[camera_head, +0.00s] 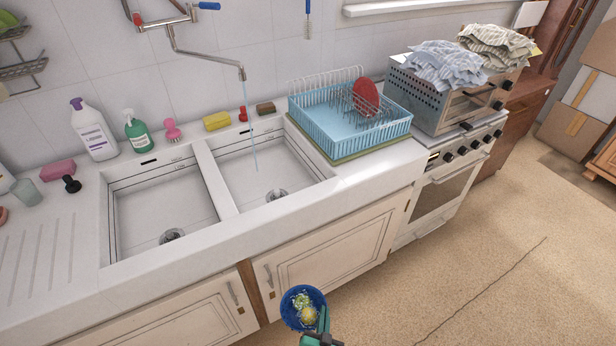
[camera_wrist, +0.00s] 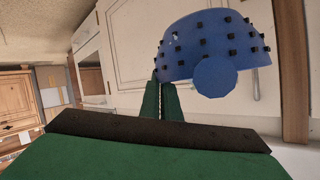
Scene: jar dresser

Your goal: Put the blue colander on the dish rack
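The blue colander (camera_head: 290,312) is at the bottom of the head view, in front of the lower cabinet doors, with yellow and pale green items inside. In the wrist view the colander (camera_wrist: 215,48) shows its rounded side with dark studs and a round base. My green gripper (camera_head: 323,320) is at its lower right edge; in the wrist view its fingers (camera_wrist: 163,88) are close together at the rim and appear to pinch it. The light blue dish rack (camera_head: 370,141) stands on the counter right of the sinks, with a red plate (camera_head: 366,96) upright in it.
Water runs from the faucet (camera_head: 242,72) into the right sink basin (camera_head: 258,165). Bottles, a yellow sponge (camera_head: 217,121) and brushes line the back counter. A toaster oven (camera_head: 440,100) with cloths on top stands close right of the rack. The left part of the rack looks clear.

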